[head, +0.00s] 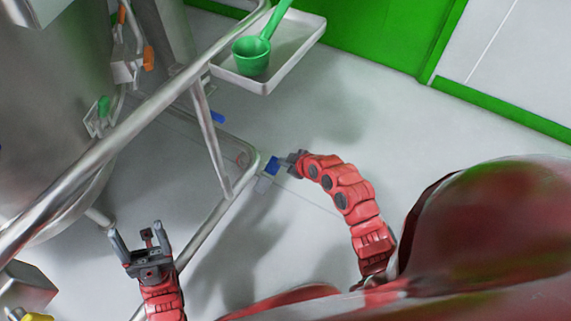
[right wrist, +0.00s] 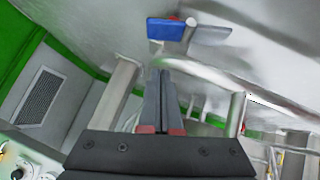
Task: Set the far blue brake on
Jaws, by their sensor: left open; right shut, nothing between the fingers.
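Two blue brake pedals show low by the steel frame in the head view. One blue pedal (head: 217,116) is farther back, beside the frame's slanted leg. The other blue pedal (head: 272,165) is at the frame's rounded corner, right at the tip of my right gripper (head: 290,160); I cannot tell whether they touch. In the right wrist view a blue pedal (right wrist: 165,29) lies just beyond the shut, empty fingertips (right wrist: 160,75), with a grey-blue plate (right wrist: 210,35) beside it. My left gripper (head: 137,233) is open and empty, near the lower frame tube.
A white tray (head: 285,62) with a green scoop (head: 252,55) juts from the frame. A large steel vessel (head: 45,120) fills the left. A steel rail (head: 130,125) crosses in front of it. Pale floor (head: 440,130) is clear at the right, below the green wall.

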